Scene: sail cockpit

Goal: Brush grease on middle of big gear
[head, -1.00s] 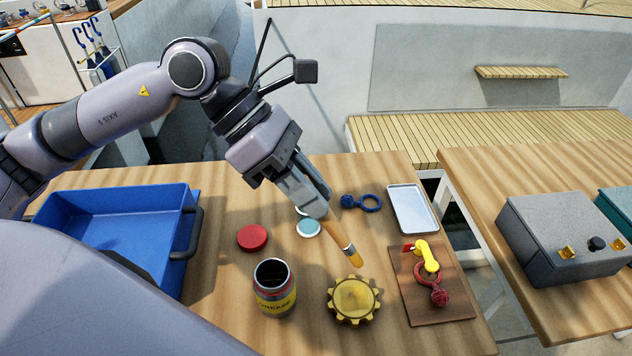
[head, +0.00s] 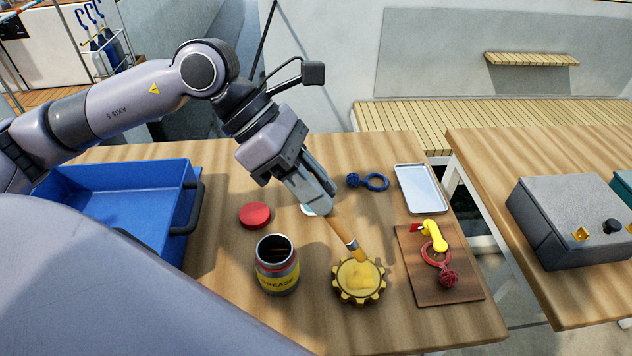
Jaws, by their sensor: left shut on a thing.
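The big gear (head: 345,283) is brass-coloured and lies flat on the wooden table. A patch of yellow grease shows on its middle. My left gripper (head: 319,202) is shut on the wooden handle of a brush (head: 344,233). The brush is tilted, with its bristle end over the gear's upper middle; it appears to touch the grease there, but exact contact is hard to tell. The open grease can (head: 278,279), dark inside with a yellow label, stands left of the gear. My right gripper is not in view.
A red lid (head: 255,215) lies behind the can. A blue bin (head: 120,200) stands left. A grey box (head: 570,215) sits on another table.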

